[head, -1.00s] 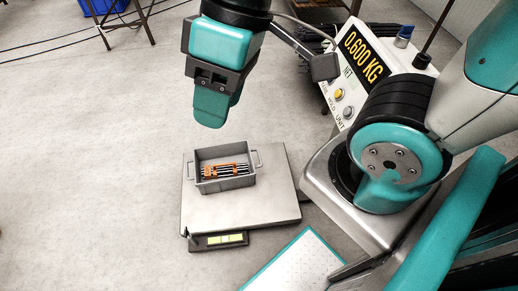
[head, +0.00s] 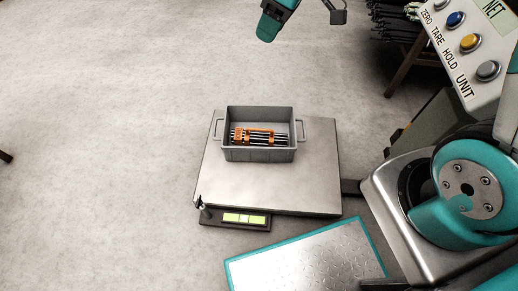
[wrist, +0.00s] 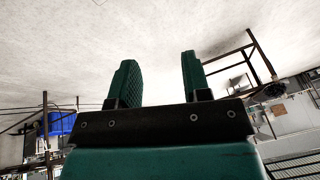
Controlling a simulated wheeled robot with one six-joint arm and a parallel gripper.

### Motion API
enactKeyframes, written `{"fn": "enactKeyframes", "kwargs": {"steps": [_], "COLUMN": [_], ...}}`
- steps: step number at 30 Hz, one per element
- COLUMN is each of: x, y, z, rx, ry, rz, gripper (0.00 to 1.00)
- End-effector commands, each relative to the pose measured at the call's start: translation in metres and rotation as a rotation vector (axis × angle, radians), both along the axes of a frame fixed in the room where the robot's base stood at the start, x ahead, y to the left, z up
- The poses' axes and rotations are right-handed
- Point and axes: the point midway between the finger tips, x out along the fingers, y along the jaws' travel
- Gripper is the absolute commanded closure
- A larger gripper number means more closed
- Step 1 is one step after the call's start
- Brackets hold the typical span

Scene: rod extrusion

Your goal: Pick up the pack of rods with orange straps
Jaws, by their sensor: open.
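The pack of dark rods with orange straps (head: 259,136) lies inside a grey bin (head: 262,155) with a handle on each side. The bin sits on the flat platform of a floor scale (head: 300,190). My gripper (head: 268,27) shows at the top edge of the head view, above and well apart from the bin, with most of it cut off. In the wrist view my gripper (wrist: 160,75) is open, its two green fingers wide apart and nothing between them. The pack and bin are not in the wrist view.
The scale's small green display (head: 244,218) faces the front. A metal plate with a teal border (head: 305,260) lies in front of it. A large indicator with buttons (head: 470,45) stands at the upper right, near a rack of dark rods (head: 395,22).

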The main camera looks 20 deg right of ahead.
Motion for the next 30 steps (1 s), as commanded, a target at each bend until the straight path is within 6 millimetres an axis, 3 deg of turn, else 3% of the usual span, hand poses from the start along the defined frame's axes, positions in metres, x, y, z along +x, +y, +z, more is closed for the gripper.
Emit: {"fn": "enactKeyframes", "kwargs": {"steps": [1, 9, 15, 18, 21, 30], "x": [0.016, 0.088, 0.121, 0.13, 0.135, 0.142], "y": [-0.006, -0.039, -0.067, -0.076, -0.083, -0.075], "z": [-0.053, -0.23, -0.35, -0.391, -0.415, -0.464], "rx": [-0.002, -0.018, -0.033, -0.04, -0.046, -0.049], "ry": [-0.006, -0.085, -0.138, -0.157, -0.17, -0.177], "rz": [0.014, 0.122, 0.195, 0.221, 0.238, 0.252], "gripper": [0.56, 0.56, 0.56, 0.56, 0.56, 0.56]}}
